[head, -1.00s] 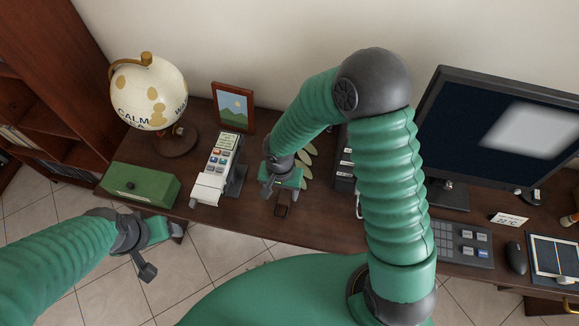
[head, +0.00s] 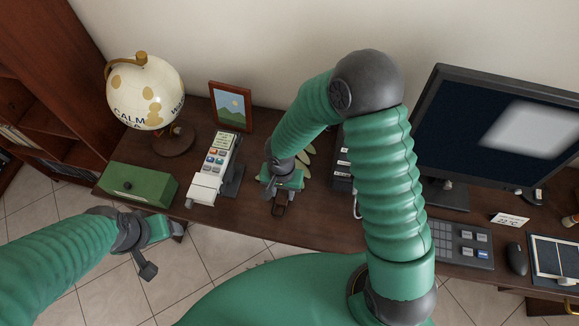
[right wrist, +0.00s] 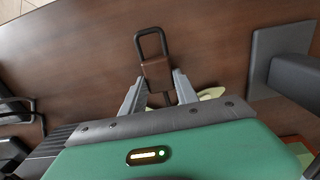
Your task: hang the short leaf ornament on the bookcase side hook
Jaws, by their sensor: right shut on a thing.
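My right gripper (head: 281,188) is low over the desk and shut on the short leaf ornament. In the right wrist view, the ornament's brown block (right wrist: 156,72) with a dark wire loop (right wrist: 153,42) sits at the fingertips (right wrist: 156,84). The dark loop (head: 279,209) also shows in front of the gripper in the head view. Pale green leaves (head: 309,151) show behind the gripper; their join to the block is hidden. The bookcase (head: 38,65) stands at the far left; I cannot make out its side hook. My left gripper (head: 163,250) is open and empty in front of the desk.
On the desk (head: 325,228), a globe (head: 146,95), green box (head: 137,185), grey-white keyed device (head: 212,168) and framed picture (head: 231,107) stand between the bookcase and my right gripper. A monitor (head: 490,125), keypad (head: 461,243) and mouse (head: 516,259) are on the right.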

